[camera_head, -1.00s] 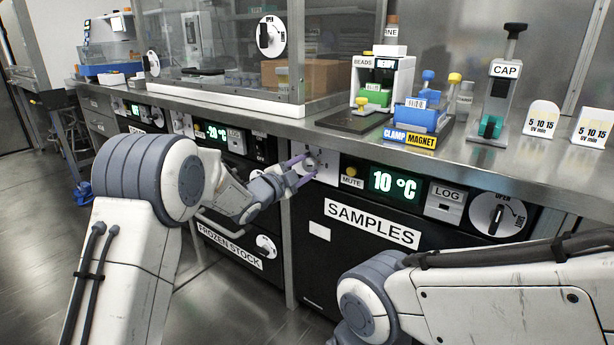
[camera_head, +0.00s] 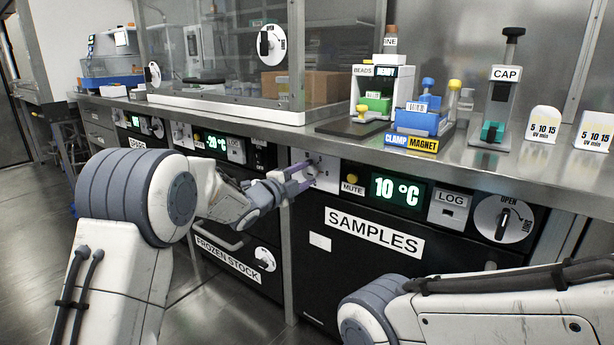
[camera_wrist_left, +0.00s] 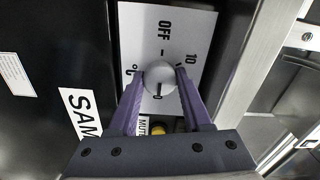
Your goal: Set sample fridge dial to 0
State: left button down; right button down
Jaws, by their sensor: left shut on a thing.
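The samples fridge is the black unit labelled SAMPLES (camera_head: 374,231), and its green display (camera_head: 398,189) reads 10 °C. Its dial is a round pale knob (camera_wrist_left: 160,76) on a white plate (camera_wrist_left: 194,30) marked OFF and 10, with other marks partly covered. My left gripper (camera_head: 306,177) reaches the dial from the left. In the left wrist view its purple fingers (camera_wrist_left: 160,84) are closed on the knob from both sides.
A MUTE button (camera_head: 352,179), a LOG panel (camera_head: 449,211) and an OPEN/SHUT handle (camera_head: 503,219) sit right of the dial. The FROZEN STOCK unit (camera_head: 228,258) is left, beyond a metal post. The steel bench (camera_head: 330,145) overhangs the panel.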

pick_arm(q)
jog(key=shift+s+d, duration=0.15)
jog(key=shift+d, duration=0.1)
jog(key=shift+c, duration=1.7)
grip_release()
jog(key=shift+a, duration=0.15)
jog(key=shift+s+a, duration=0.35)
jog(key=shift+a, duration=0.05)
jog(key=p+v, duration=0.2)
jog(key=v, duration=0.7)
jog(key=shift+s+p, duration=0.2)
jog(key=shift+p, duration=0.15)
